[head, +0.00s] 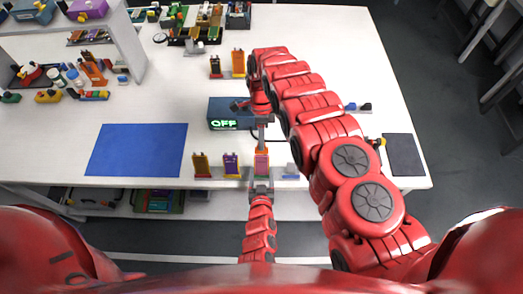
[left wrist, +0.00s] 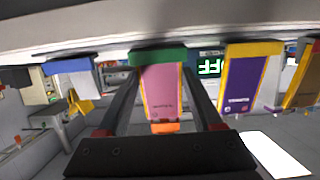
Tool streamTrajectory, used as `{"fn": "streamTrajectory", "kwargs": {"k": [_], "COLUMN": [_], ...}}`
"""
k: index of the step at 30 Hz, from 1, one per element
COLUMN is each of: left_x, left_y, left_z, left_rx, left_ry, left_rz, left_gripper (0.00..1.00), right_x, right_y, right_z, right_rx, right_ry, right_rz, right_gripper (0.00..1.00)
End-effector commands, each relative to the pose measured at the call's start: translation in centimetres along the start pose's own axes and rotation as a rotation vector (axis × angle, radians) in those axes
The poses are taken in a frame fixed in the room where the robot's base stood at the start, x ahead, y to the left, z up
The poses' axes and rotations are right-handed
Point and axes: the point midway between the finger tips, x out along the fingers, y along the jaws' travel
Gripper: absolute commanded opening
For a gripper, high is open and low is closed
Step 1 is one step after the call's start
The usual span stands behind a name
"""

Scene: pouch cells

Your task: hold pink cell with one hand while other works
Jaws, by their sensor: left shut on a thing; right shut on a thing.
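The pink cell (head: 261,165), with yellow edges, stands upright near the table's front edge. In the left wrist view the pink cell (left wrist: 169,90) appears upside down with a green base (left wrist: 160,56) and a small orange piece (left wrist: 165,128) at its other end. My left gripper (head: 261,184) is at the front edge, its fingers on both sides of the pink cell and shut on it. My right gripper (head: 262,138) points down from behind, just above the pink cell's top. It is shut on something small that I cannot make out.
A purple cell (head: 231,164) and an orange-brown cell (head: 202,165) stand to the left. A low blue-and-white object (head: 291,170) is to the right. A tester (head: 229,113) reading OFF stands behind. A blue mat (head: 137,150) lies clear at left, a dark mat (head: 404,154) at right.

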Motion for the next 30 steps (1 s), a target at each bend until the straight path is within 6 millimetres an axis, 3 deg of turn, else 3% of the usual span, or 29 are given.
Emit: {"fn": "streamTrajectory", "kwargs": {"k": [19, 28, 29, 30], "left_x": [0.0, 0.0, 0.0, 0.0], "left_y": [0.0, 0.0, 0.0, 0.0], "left_z": [0.0, 0.0, 0.0, 0.0], "left_rx": [0.000, 0.000, 0.000, 0.000], "left_ry": [0.001, 0.001, 0.000, 0.000], "left_rz": [0.000, 0.000, 0.000, 0.000], "left_gripper": [0.36, 0.36, 0.69, 0.76], "right_x": [-3.7, -4.0, -4.0, -4.0], "right_y": [0.0, 0.0, 0.0, 0.0], "right_z": [0.0, 0.0, 0.0, 0.0], "right_rx": [0.000, 0.000, 0.000, 0.000], "right_ry": [-0.001, 0.000, 0.000, 0.000], "right_rz": [-0.002, -0.001, -0.001, -0.001], "right_gripper": [0.00, 0.00, 0.00, 0.00]}}
